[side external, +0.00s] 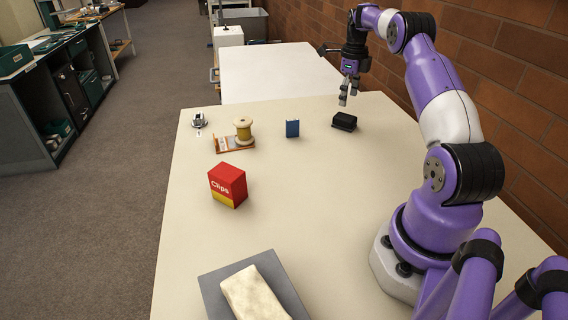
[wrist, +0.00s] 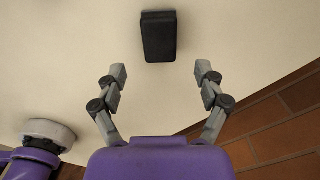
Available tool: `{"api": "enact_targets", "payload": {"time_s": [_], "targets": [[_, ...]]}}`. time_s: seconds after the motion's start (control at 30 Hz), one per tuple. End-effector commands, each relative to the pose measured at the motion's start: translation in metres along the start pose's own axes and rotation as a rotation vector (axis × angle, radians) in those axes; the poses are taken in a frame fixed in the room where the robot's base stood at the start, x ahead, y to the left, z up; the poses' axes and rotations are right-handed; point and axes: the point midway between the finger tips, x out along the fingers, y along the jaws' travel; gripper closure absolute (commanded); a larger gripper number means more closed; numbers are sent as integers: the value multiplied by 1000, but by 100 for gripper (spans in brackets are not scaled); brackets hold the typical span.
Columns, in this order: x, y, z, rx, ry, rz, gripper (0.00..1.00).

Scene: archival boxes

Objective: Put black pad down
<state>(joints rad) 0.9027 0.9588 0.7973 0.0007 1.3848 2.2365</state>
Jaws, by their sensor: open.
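The black pad (side external: 344,122) is a small dark block lying on the cream table toward its far right side. In the wrist view the black pad (wrist: 159,36) is at the top middle, beyond the fingertips and lined up between them. My gripper (side external: 347,98) is above the pad in the side view, pointing down, with a gap between them. In the wrist view my gripper (wrist: 160,70) has its two grey fingers spread apart with nothing between them.
A blue box (side external: 292,128) stands left of the pad. Further left are a thread spool (side external: 243,130) on an orange-edged tray and a small silver item (side external: 198,120). A red Clips box (side external: 227,185) and a cream block (side external: 254,294) on a grey slab are nearer. A brick wall (side external: 510,120) borders the right.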

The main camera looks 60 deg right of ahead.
Motion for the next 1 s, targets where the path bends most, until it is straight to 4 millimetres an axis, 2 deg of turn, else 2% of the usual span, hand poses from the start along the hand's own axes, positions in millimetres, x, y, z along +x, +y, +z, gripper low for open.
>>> {"api": "enact_targets", "payload": {"time_s": [0.1, 0.33, 0.47, 0.57, 0.63, 0.73, 0.8, 0.87, 0.9, 1.0], "targets": [[-27, -1, 0, 0, -3, -4, 18], [-51, 1, 1, -9, -1, -1, 18], [-71, 20, 14, -169, -17, -23, 18], [-99, 59, 33, -474, -43, -66, 18], [-119, 98, 42, -758, -62, -110, 18], [-142, 159, 43, -1193, -85, -188, 18], [-151, 200, 35, -1495, -94, -250, 18], [-154, 233, 23, -1750, -97, -311, 18], [-153, 254, 12, -1920, -97, -354, 18], [-144, 298, -16, -2316, -85, -470, 18]]}}
